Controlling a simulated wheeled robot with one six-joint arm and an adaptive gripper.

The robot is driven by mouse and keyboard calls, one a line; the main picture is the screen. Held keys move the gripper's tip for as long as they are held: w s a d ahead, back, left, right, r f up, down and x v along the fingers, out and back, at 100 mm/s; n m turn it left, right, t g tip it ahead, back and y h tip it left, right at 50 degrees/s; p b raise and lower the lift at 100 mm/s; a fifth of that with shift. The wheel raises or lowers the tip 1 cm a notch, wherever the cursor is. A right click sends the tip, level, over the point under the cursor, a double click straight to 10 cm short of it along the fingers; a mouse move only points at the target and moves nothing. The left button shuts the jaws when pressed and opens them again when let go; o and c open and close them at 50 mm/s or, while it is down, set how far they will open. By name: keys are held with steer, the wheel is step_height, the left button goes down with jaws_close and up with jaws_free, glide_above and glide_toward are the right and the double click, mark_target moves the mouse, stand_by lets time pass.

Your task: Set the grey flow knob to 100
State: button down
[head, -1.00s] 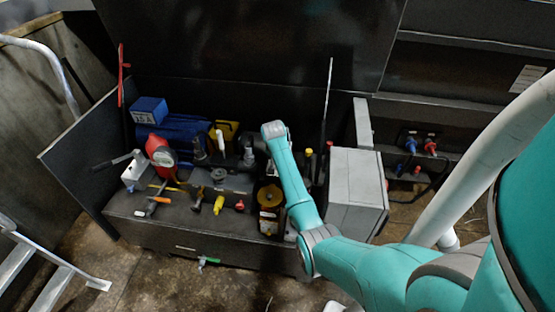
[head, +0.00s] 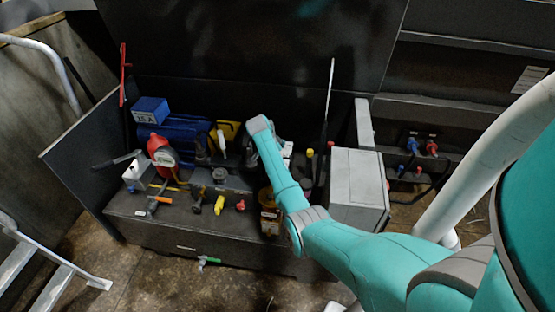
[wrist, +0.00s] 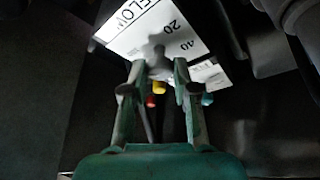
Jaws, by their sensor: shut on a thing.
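The grey flow knob (wrist: 157,58) shows in the wrist view in front of a white dial plate (wrist: 140,30). The plate carries the word FLOW and the numbers 20 and 40. The rest of its scale is hidden or out of view. My gripper (wrist: 160,72) has a finger on each side of the knob and is shut on it. I cannot tell which number the knob points at. In the head view my arm covers most of the gripper and the knob.
A red canister (head: 160,150), a blue box (head: 150,110) and several small handles and valves crowd the bench to the left of my arm. A grey cabinet (head: 357,185) stands close on the right. A dark panel (head: 240,45) rises behind.

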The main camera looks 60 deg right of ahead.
steer(key=shift+a+f, duration=0.1)
stand_by(0.4)
steer(key=c, duration=0.9)
jaws_free()
steer(key=v, duration=1.2)
